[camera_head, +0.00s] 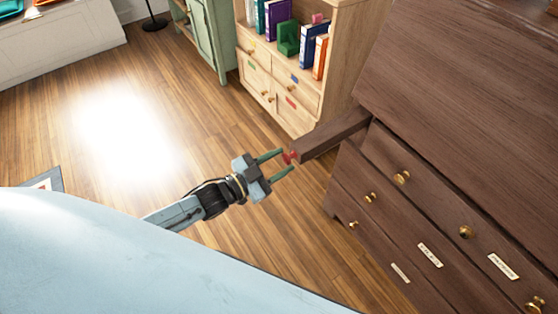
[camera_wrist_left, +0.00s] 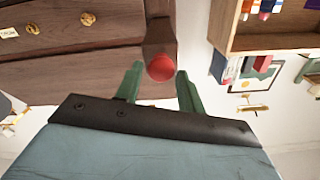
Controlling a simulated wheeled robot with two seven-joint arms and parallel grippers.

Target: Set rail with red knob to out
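The rail (camera_head: 332,136) is a dark brown wooden bar that sticks out from the front of the dark wood desk, just above its drawers. The red knob (camera_head: 288,157) is on its free end. In the left wrist view the rail (camera_wrist_left: 159,35) shows end-on, with the round red knob (camera_wrist_left: 160,67) facing the camera. My left gripper (camera_head: 284,160) is open, its two green fingers on either side of the knob. In the left wrist view a gap shows between the knob and each finger of the gripper (camera_wrist_left: 159,82). My right gripper is not in view.
The desk's drawers (camera_head: 400,215) have brass knobs (camera_head: 401,177) below the rail. A light wood bookcase (camera_head: 345,50) with books and small drawers stands behind the rail. A green cabinet (camera_head: 207,40) is further left.

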